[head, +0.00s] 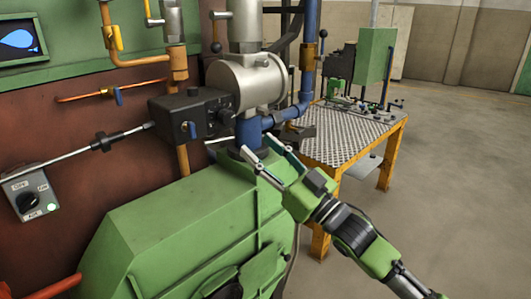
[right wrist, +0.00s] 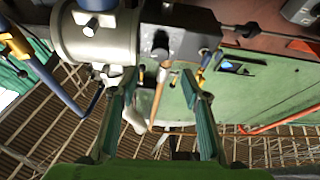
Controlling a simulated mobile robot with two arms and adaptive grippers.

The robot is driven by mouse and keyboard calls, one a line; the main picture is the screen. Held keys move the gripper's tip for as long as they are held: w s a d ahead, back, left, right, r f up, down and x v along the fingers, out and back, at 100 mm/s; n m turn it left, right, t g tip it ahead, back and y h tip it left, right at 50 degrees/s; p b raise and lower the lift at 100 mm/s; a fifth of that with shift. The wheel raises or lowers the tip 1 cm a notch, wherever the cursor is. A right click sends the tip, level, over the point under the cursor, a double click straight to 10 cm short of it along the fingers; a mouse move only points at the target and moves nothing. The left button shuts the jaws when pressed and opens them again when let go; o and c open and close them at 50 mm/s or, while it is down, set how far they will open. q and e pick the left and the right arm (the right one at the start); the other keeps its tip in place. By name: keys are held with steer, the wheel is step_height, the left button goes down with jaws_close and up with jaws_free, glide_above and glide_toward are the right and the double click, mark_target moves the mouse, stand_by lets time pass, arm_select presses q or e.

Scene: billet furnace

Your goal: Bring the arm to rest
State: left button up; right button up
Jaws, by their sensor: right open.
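My right arm comes in from the lower right of the head view. Its green and black gripper (head: 258,146) is over the green furnace housing (head: 190,220), near the blue pipe. Its two fingers are apart, with nothing between them. In the right wrist view the fingers of the gripper (right wrist: 158,76) stand apart below a silver cylinder (right wrist: 95,38) and a black valve box (right wrist: 180,45). I cannot tell whether a finger touches the blue pipe. My left gripper is not in view.
The silver cylinder, black box (head: 190,117) and blue pipe (head: 305,70) stand close beyond the gripper. A switch box (head: 32,192) is on the brown wall at left. A yellow-legged table (head: 345,145) stands behind. Open floor (head: 450,180) lies to the right.

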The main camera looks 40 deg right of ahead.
steer(key=shift+s+f, duration=0.15)
steer(key=shift+s, duration=0.2)
stand_by(0.4)
